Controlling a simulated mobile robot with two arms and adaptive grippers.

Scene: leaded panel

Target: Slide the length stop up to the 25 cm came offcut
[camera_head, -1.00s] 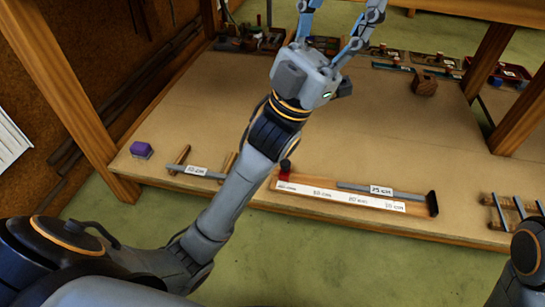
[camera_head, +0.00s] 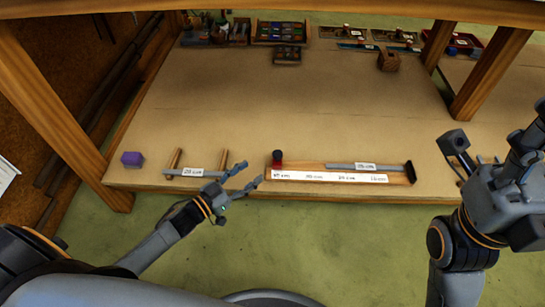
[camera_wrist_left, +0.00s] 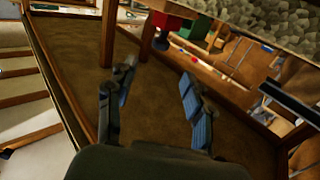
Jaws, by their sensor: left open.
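The length stop (camera_head: 277,162) is a red block with a black knob at the left end of the wooden measuring board (camera_head: 313,166). The 25 cm came offcut (camera_head: 345,167) is a grey strip with a white label, lying at the right of the board towards its dark end block (camera_head: 410,172). A bare stretch lies between stop and offcut. My left gripper (camera_head: 251,175) is open and empty, just left of the board and stop. Its fingers also show apart in the left wrist view (camera_wrist_left: 156,95). My right gripper (camera_head: 493,130) is at the right, fingers spread, empty.
Another labelled grey strip (camera_head: 195,172) lies across two wooden pegs left of the board, close to my left gripper. A purple block (camera_head: 132,159) sits further left. Trays (camera_head: 280,32) and a wooden block (camera_head: 388,61) stand behind. The bench middle is clear.

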